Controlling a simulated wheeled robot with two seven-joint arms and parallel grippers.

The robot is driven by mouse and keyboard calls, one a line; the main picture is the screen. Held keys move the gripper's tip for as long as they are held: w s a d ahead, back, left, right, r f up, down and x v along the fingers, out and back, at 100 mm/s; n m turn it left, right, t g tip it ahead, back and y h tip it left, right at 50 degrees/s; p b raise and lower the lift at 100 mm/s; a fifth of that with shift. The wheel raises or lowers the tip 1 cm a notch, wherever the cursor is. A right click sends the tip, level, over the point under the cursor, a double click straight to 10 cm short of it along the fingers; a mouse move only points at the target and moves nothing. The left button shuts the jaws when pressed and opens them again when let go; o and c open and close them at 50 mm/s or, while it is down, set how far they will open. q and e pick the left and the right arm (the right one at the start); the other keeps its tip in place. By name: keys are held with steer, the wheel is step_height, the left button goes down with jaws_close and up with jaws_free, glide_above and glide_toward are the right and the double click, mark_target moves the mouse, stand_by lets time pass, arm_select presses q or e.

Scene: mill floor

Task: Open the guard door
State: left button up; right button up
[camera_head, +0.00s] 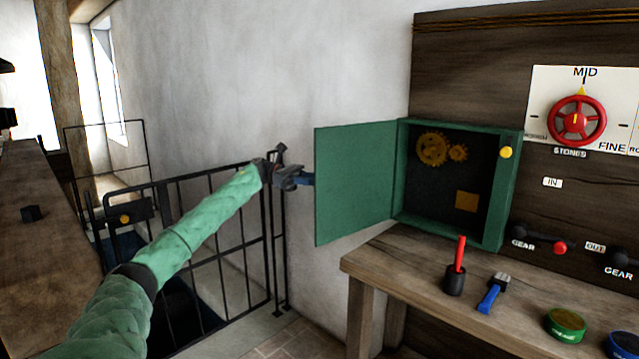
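The green guard door (355,183) stands wide open, swung out to the left of its green box (503,190) on the wall. Brass gears (433,150) show inside the open box. My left gripper (307,179) is at the door's free left edge, its blue fingertips at or just behind that edge. I cannot tell if they touch the door, nor whether the fingers are open or shut. A yellow knob (506,152) sits on the right side of the box front. My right gripper is not in view.
A wooden bench (400,268) below the box holds a black cup (454,281) with a red stick, a blue brush (492,293) and a green tin (565,325). A red handwheel (576,121) is on the wall panel. A black railing (230,240) stands behind my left arm.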

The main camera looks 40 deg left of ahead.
arm_select(q)
steer(key=shift+v, duration=2.55)
steer(key=shift+f, duration=0.1)
